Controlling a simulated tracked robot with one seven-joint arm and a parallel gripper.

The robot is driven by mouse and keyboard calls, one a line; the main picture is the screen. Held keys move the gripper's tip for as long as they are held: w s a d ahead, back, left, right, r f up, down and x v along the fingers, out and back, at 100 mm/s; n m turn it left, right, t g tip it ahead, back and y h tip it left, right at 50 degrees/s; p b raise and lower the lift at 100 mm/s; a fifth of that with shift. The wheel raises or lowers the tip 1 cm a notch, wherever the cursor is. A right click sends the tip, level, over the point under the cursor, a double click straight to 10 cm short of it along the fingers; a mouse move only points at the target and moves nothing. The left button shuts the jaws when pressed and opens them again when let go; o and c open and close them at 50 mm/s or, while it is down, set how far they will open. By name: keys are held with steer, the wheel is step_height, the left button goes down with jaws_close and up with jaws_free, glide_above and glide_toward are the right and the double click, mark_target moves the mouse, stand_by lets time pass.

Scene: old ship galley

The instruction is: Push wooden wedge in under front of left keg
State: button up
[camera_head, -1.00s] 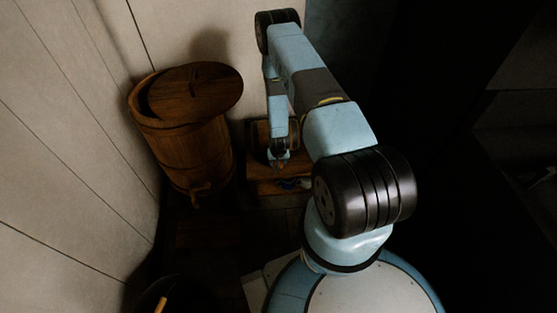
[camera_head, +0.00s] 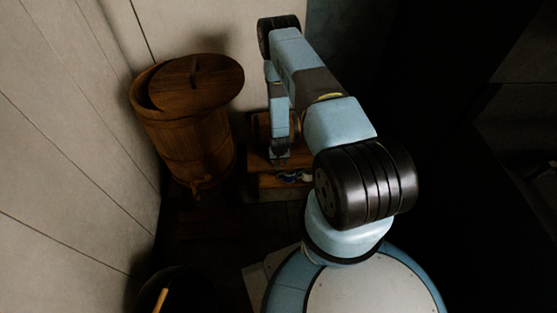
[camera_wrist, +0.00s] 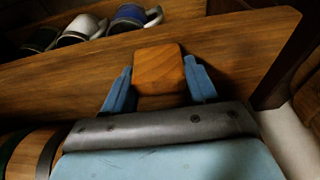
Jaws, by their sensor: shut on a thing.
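In the wrist view, the wooden wedge (camera_wrist: 158,68) shows as a small, lighter brown block with rounded corners. My gripper (camera_wrist: 159,80) is shut on it, with one blue finger on each side. The wedge is in front of a broad wooden board; I cannot tell whether it touches it. A hooped wooden keg (camera_wrist: 22,155) shows in part at the lower left, beside my wrist. I cannot tell whether it is the left keg. In the head view, my gripper (camera_head: 280,161) is low over a wooden stand (camera_head: 262,182), and my arm hides most of what stands behind.
A tall wooden tub (camera_head: 185,135) with a lid and tap stands left of the stand, close to the wall. Several mugs (camera_wrist: 130,17) stand beyond the board (camera_wrist: 50,82). A dark bucket (camera_head: 185,285) is at the bottom left.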

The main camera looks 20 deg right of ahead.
steer(key=shift+w, duration=0.2)
steer(key=shift+w+d+f, duration=0.1)
steer(key=shift+w+d, duration=0.15)
steer(key=shift+w, duration=0.45)
steer(key=shift+w+d+r, duration=0.1)
steer(key=shift+w+d, duration=0.1)
steer(key=shift+w, duration=0.55)
steer(key=shift+w+d+f, duration=0.1)
steer(key=shift+w+d, duration=0.15)
steer(key=shift+w, duration=0.45)
steer(key=o, duration=0.9)
steer(key=shift+c, duration=0.4)
steer(key=shift+c, duration=0.7)
steer(key=shift+s+a+f+v, duration=0.1)
steer(key=shift+s+v, duration=0.2)
steer(key=shift+v, duration=1.25)
steer(key=shift+s+a+f+v, duration=0.1)
steer(key=shift+s+v, duration=0.2)
steer(key=shift+v, duration=1.3)
steer(key=shift+s+v, duration=0.3)
steer(key=shift+v, duration=1.25)
